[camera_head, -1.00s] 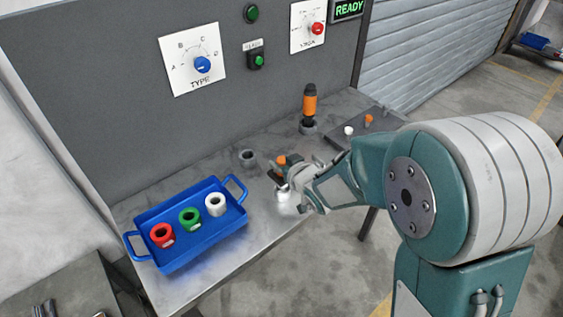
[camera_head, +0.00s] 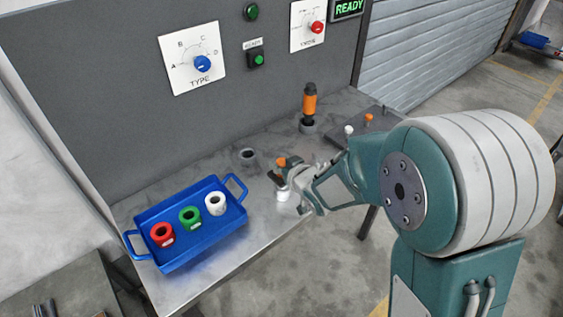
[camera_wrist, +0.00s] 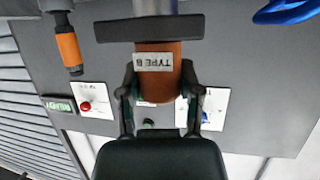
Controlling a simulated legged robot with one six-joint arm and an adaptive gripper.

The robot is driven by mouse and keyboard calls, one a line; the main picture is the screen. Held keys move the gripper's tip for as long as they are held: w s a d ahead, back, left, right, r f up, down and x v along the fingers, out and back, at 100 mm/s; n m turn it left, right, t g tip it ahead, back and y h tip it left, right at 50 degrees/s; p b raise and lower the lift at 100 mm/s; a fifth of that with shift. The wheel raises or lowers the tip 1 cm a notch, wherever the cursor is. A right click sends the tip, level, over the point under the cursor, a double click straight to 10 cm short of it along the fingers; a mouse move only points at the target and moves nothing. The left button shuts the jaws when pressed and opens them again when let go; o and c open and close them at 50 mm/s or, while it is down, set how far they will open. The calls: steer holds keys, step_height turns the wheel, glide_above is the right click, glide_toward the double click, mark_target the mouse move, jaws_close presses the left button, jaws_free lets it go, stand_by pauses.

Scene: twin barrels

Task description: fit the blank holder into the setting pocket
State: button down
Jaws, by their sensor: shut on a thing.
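My gripper (camera_head: 292,180) is shut on an orange holder (camera_head: 281,162), which I take to be the blank holder. In the wrist view my gripper (camera_wrist: 160,88) has one finger on each side of the orange body (camera_wrist: 174,72). Its label reads TYPE B, upside down in the picture. A dark flange and a grey end lie beyond the body. A small grey ring socket (camera_head: 247,157) stands on the bench, left of and behind my gripper, apart from the holder. It may be the setting pocket; I cannot tell for sure.
A blue tray (camera_head: 138,218) holds red, green and white rings at the left. An orange-and-black tool (camera_head: 309,103) stands upright in a base. A dark plate (camera_head: 383,123) carries small white and orange pieces. The panel has a TYPE dial (camera_head: 202,64) and a READY sign (camera_head: 347,8).

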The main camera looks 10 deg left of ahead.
steer(key=shift+f, duration=1.75)
steer(key=shift+c, duration=1)
jaws_free()
steer(key=v, duration=1.2)
